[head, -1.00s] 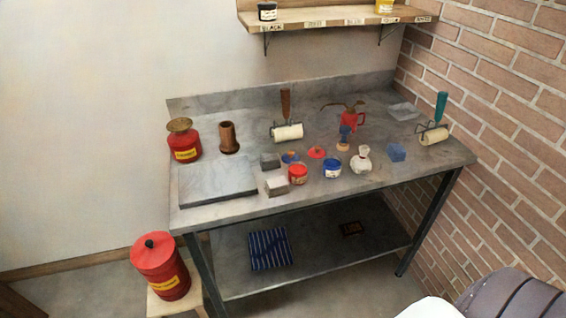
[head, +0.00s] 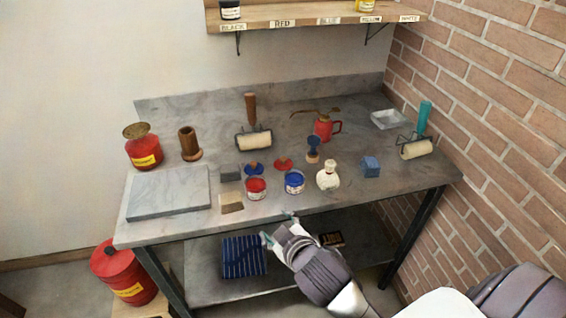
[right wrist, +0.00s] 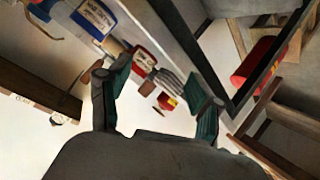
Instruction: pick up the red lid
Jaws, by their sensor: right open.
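The red lid (head: 283,164) lies flat on the grey workbench (head: 400,190), behind the open-looking red ink tin (head: 257,189) and the blue ink tin (head: 294,183). A blue lid (head: 254,168) lies just left of it. My right gripper (head: 280,229) is open and empty at the bench's front edge, in front of the tins and apart from the lid. In the right wrist view its two fingers (right wrist: 157,78) are spread, with the tins near the upper left; I cannot make out the red lid there. My left gripper is not in view.
A white bottle (head: 328,177) and a blue block (head: 371,167) stand right of the tins. A roller (head: 254,141) and a red oil can (head: 324,127) are behind. A shelf (head: 300,20) hangs above.

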